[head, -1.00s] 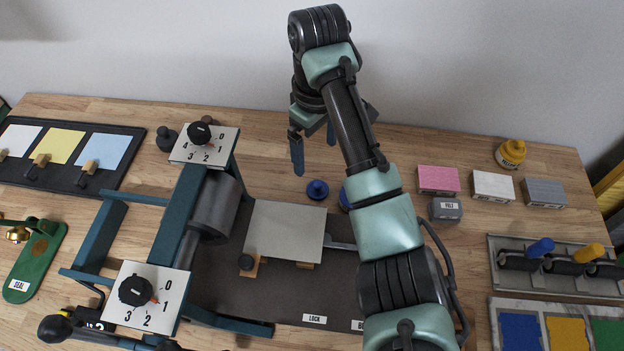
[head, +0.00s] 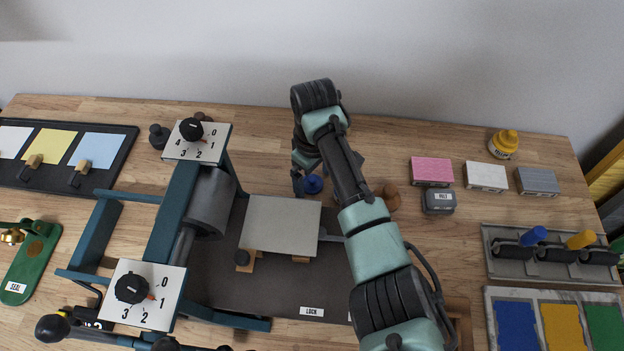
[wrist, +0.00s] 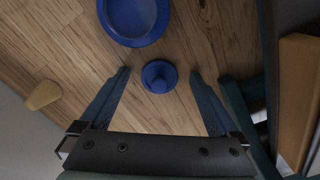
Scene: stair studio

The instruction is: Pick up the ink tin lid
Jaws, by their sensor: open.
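The ink tin lid (wrist: 159,82) is a small round blue disc with a knob on top. It lies on the wooden bench, and in the head view (head: 314,184) it is partly behind my arm. An open-topped blue round tin (wrist: 133,20) stands just beyond it in the wrist view, cut by the frame's top edge; my arm hides it in the head view. My gripper (wrist: 160,74) is open and empty, with one finger on each side of the lid. I see no finger touching it.
The press, with its grey plate (head: 282,224), stands close in front of the lid. A brown round object (head: 386,196) is right of my arm. Pink (head: 432,170), white and grey blocks lie farther right. Bare wood surrounds the lid toward the back.

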